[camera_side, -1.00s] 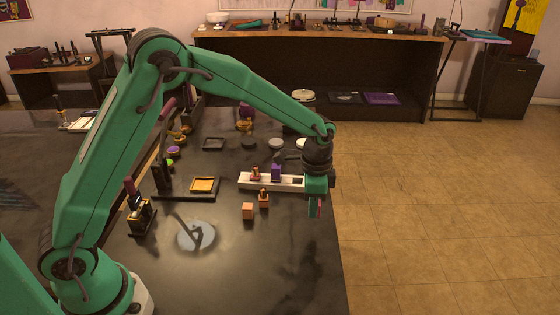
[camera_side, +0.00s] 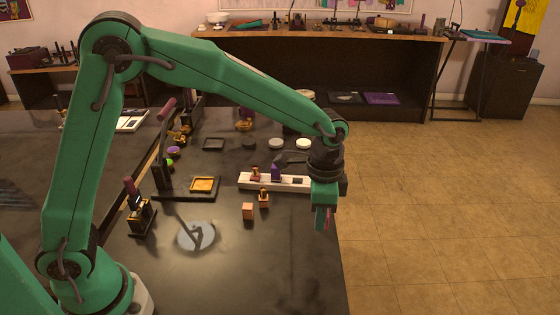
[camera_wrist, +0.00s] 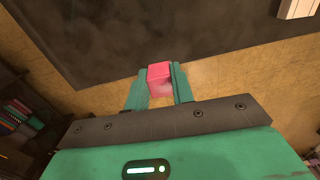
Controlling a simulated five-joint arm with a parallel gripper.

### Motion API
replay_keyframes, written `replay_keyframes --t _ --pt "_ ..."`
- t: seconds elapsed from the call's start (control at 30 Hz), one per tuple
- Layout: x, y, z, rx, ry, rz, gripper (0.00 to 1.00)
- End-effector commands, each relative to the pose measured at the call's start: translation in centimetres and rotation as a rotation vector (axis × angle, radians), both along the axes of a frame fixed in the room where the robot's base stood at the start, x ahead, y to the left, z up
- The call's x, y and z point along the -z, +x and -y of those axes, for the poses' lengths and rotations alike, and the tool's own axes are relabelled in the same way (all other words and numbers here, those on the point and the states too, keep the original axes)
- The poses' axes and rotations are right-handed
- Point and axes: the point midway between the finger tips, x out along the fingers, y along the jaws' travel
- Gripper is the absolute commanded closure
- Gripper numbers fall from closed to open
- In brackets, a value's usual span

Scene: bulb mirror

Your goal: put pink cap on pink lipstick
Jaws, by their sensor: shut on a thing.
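My gripper (camera_wrist: 159,88) is shut on the pink cap (camera_wrist: 160,76), a small pink block between the two green fingertips in the wrist view. In the side view my gripper (camera_side: 325,219) hangs fingers down by the right edge of the dark table, with a sliver of pink at its fingers. A short copper lipstick (camera_side: 264,198) stands in front of the white rack, and a reddish-topped lipstick (camera_side: 255,174) stands in the rack. At this size I cannot tell which one is pink. Both are to the left of my gripper.
The white rack (camera_side: 247,181) also holds a purple piece (camera_side: 276,173) and has a dark slot at its right. A black stand with a yellow tray (camera_side: 203,185) is further left. The table's front right is clear.

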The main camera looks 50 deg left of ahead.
Motion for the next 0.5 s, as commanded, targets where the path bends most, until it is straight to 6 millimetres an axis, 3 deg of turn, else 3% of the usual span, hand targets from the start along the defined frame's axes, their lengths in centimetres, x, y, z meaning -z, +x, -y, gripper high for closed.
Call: replay_keyframes --t 0.5 --pt "-0.06 0.62 -0.93 0.0 0.0 0.0 0.97"
